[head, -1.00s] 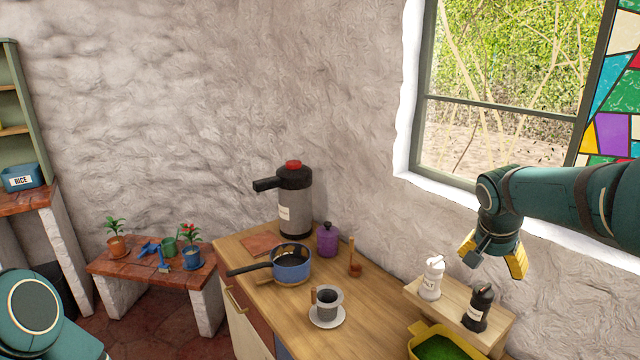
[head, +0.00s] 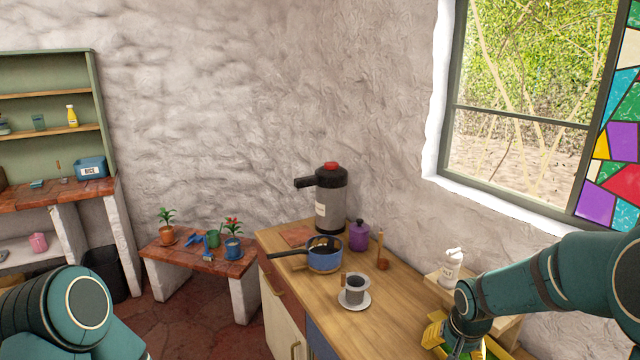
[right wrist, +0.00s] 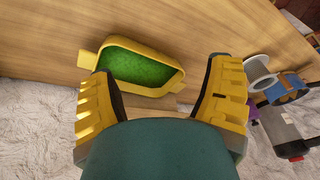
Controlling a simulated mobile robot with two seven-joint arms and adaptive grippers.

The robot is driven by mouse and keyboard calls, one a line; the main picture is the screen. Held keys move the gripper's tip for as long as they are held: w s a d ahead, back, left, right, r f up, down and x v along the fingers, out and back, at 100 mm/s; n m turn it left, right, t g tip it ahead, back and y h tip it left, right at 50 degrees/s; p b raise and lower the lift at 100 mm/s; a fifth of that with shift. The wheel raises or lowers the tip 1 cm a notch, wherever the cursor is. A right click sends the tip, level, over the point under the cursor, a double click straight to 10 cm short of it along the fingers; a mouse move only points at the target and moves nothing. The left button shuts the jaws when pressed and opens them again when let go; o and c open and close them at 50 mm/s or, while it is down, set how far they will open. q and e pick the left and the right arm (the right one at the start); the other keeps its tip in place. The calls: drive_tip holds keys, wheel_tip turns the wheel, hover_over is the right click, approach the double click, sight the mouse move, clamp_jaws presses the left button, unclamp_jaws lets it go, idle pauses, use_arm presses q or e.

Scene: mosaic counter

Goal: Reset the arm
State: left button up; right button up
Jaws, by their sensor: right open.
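A yellow dish with a green inside (right wrist: 112,75) lies beyond the fingertips, on the wooden counter. My left arm shows at the lower left of the head view; its gripper is out of the picture.
A white shaker (head: 451,265) stands on the shelf near my right arm. A low bench (head: 170,262) holds potted plants.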

drive_tip(key=s+a+f+n+g+y, duration=0.1)
drive_tip(key=s+a+f+n+y, duration=0.35)
drive_tip(key=s+a+f, duration=1.5)
use_arm(q)
drive_tip(key=f+b, duration=0.2)
drive_tip(key=s+f+b, duration=0.1)
drive_tip(key=f+b, duration=0.2)
drive_tip(key=shift+s+d+f+b, duration=0.2)
drive_tip(key=shift+s+f+b, duration=0.1)
drive_tip(key=shift+f, duration=0.05)
use_arm(e)
wheel_tip(320, 180, down, 6)
drive_tip(key=shift+w+d+f+m, duration=0.15)
drive_tip(key=shift+w+f+m, duration=0.1)
drive_tip(key=shift+w+m, duration=0.15)
